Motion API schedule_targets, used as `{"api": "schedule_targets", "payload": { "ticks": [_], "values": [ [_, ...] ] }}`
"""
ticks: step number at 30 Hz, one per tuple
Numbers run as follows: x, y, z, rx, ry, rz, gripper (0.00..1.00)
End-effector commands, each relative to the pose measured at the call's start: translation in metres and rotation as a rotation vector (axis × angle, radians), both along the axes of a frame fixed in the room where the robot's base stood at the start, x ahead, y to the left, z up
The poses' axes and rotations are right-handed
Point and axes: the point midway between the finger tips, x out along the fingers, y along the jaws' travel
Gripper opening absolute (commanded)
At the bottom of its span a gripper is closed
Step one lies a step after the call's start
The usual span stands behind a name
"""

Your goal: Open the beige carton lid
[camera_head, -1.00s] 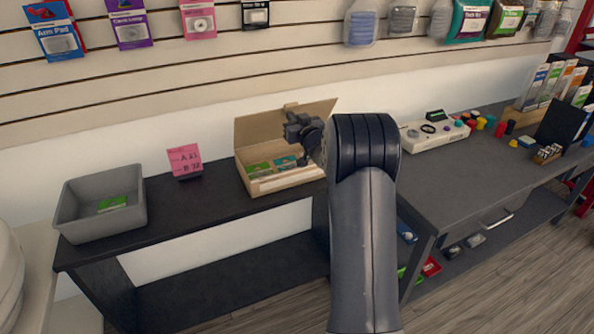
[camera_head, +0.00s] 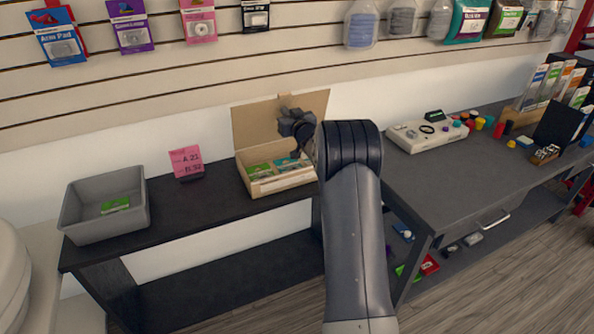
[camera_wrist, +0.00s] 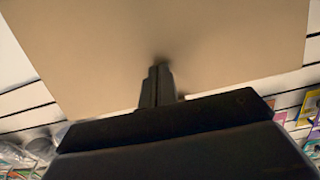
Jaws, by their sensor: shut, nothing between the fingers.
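The beige carton (camera_head: 284,183) stands on the dark bench with its lid (camera_head: 255,121) raised to about upright. Green and teal packets (camera_head: 287,164) show inside it. My gripper (camera_head: 284,113) is at the lid's upper part, on the inner side facing me. In the wrist view the lid (camera_wrist: 160,40) fills most of the picture, and my shut fingers (camera_wrist: 160,80) point at its surface, with the tips touching or very close to it. Nothing shows between the fingers. My arm hides the area to the right of the carton.
A grey bin (camera_head: 104,204) with a green packet stands at the left of the bench. A pink sign (camera_head: 187,162) stands between bin and carton. A slatted wall (camera_head: 200,82) rises behind the lid. A white device (camera_head: 427,133) sits on the right counter.

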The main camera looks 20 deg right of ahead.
Motion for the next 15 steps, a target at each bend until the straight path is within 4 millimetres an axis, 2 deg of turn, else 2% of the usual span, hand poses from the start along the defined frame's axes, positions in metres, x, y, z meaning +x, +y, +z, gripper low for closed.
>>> {"api": "schedule_targets", "payload": {
  "ticks": [15],
  "values": [
    [0.0066,0.0005,0.0005,0.000,0.001,0.001,0.00]
  ]
}}
